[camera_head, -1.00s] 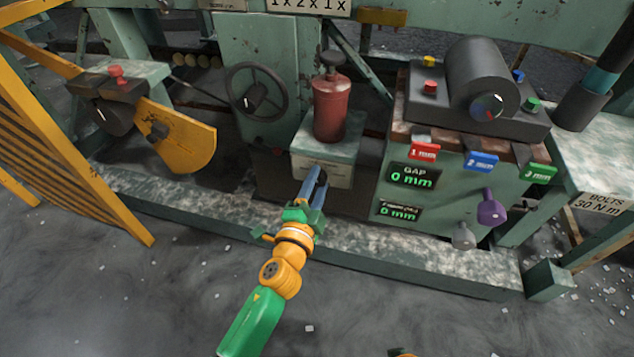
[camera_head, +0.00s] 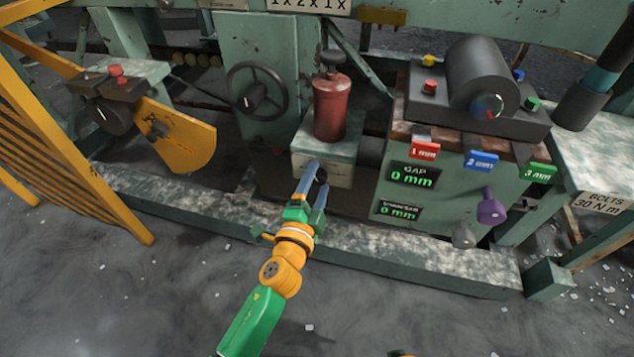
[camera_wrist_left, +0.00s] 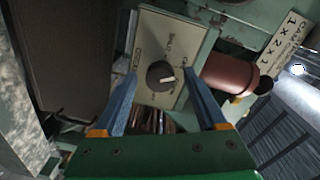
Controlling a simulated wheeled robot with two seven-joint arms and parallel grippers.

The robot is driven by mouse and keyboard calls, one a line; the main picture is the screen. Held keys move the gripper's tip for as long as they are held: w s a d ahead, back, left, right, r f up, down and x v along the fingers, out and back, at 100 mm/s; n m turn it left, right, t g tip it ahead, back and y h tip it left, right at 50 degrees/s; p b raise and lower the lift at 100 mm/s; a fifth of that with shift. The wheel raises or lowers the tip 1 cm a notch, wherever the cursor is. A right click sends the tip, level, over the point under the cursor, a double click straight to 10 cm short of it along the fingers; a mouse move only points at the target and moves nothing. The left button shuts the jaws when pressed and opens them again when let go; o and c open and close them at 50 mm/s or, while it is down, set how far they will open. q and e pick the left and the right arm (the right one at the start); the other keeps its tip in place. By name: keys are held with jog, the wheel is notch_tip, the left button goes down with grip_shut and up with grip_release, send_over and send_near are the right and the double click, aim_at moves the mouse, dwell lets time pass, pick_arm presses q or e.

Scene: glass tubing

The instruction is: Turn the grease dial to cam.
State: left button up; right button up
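The grease dial (camera_wrist_left: 160,75) is a round black knob with a white pointer on a pale plate (camera_wrist_left: 148,98) in the left wrist view. Its pointer points right in that view; the small lettering around it is too blurred to read. In the head view the plate is on the front of a green box (camera_head: 343,150) under a red canister (camera_head: 331,108), and my gripper partly covers it. My left gripper (camera_head: 317,181) is open in front of the plate. Its blue fingers (camera_wrist_left: 159,88) lie either side of the knob in the wrist view, with gaps.
The red canister also shows at the right in the wrist view (camera_wrist_left: 229,75). A black handwheel (camera_head: 256,92) is left of the box. A green console (camera_head: 440,205) with displays and a purple knob (camera_head: 491,211) stands right. A frame beam (camera_head: 400,262) runs along the floor.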

pick_arm(q)
jog(key=shift+s, duration=0.15)
jog(key=v, duration=0.7)
jog(key=shift+p, duration=0.4)
pick_arm(e)
jog(key=shift+s+d+f, duration=0.15)
jog(key=shift+s+f, duration=0.3)
jog(key=shift+f, duration=0.05)
